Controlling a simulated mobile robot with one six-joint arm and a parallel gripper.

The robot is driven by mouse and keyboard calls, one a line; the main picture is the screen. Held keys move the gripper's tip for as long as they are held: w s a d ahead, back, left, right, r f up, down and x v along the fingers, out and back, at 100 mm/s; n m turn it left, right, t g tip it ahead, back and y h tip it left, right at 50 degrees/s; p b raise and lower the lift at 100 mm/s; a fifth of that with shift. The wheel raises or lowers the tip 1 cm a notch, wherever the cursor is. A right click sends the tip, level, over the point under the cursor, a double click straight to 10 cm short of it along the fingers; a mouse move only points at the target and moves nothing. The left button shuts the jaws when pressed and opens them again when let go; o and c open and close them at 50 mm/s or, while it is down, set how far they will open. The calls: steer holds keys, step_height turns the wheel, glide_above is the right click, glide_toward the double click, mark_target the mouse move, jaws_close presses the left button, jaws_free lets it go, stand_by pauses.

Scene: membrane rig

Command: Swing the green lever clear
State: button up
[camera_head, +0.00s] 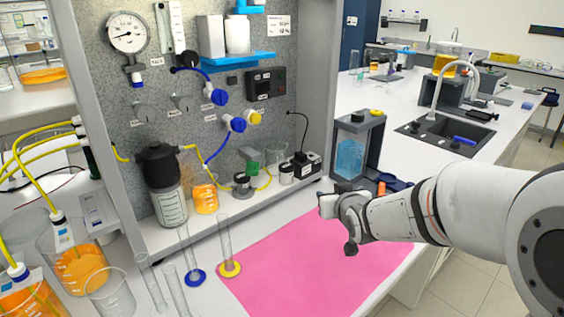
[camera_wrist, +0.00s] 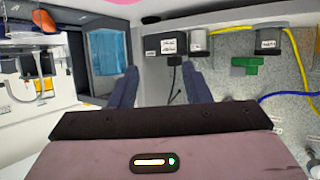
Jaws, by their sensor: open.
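The green lever (camera_head: 252,165) is a small piece at the back of the rig's shelf, beside a clear beaker.
A black box with a cable (camera_head: 305,165) stands on the shelf between lever and gripper. A blue-liquid tank (camera_head: 350,157) stands to the right. Glass cylinders (camera_head: 226,245) stand at the front left. The pink mat (camera_head: 300,265) is bare.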

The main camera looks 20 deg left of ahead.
mark_target(253, 167)
steer(key=a+n+y, duration=0.1)
steer(key=a+y, duration=0.1)
steer(key=a, duration=0.5)
steer(key=w+a+r+n+y+p, duration=0.1)
steer(key=a+y, duration=0.1)
steer(key=a, duration=0.5)
steer(key=a+n+y+p, duration=0.1)
steer(key=a+y, duration=0.2)
steer(key=a, duration=0.5)
steer(key=shift+w+r+n, duration=0.15)
steer(key=shift+w+n, duration=0.15)
steer(key=shift+w+a, duration=0.4)
